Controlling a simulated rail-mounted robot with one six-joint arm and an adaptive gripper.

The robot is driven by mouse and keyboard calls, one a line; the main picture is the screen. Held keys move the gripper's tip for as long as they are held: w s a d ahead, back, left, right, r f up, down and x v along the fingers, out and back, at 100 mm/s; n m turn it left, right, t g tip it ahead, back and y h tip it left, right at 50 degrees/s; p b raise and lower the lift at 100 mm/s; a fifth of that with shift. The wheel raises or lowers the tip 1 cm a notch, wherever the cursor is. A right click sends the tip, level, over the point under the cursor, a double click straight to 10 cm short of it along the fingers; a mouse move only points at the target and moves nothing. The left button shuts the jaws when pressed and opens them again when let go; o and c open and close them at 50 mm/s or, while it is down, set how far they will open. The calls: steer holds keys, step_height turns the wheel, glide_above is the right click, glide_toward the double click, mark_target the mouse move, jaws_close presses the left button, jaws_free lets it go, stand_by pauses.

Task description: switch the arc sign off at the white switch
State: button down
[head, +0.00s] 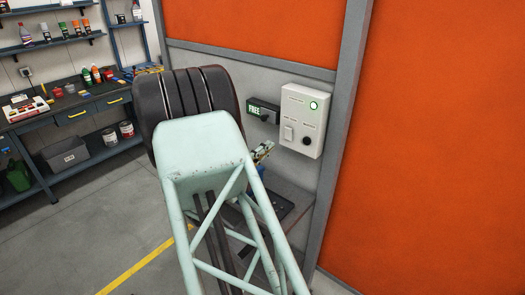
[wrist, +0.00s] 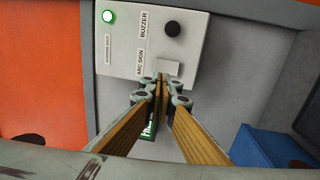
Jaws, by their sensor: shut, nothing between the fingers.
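The white switch (wrist: 169,67) is on a pale control box (wrist: 122,70), by the label ARC SIGN. It also shows on the box in the head view (head: 289,133). My gripper (wrist: 162,84) is shut and empty, its fingertips just beside the switch in the wrist view; I cannot tell if they touch it. In the head view my gripper (head: 263,152) is small and mostly behind my arm, below the box. The arc sign (head: 256,110) is a dark box left of the control box with FREE lit in green. In the wrist view my fingers mostly hide it.
The control box also has a lit green lamp (wrist: 108,16) and a black round buzzer button (wrist: 172,28). A grey ledge (head: 292,197) is below the box. A blue box (wrist: 262,148) is at lower right in the wrist view. A workbench (head: 62,113) stands far left.

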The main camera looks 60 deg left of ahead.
mark_target(286, 130)
steer(key=shift+p+x, duration=1.2)
steer(key=shift+x, duration=3.35)
steer(key=shift+s+a+r+b, duration=0.1)
steer(key=shift+s+a+b, duration=0.1)
steer(key=shift+b, duration=0.15)
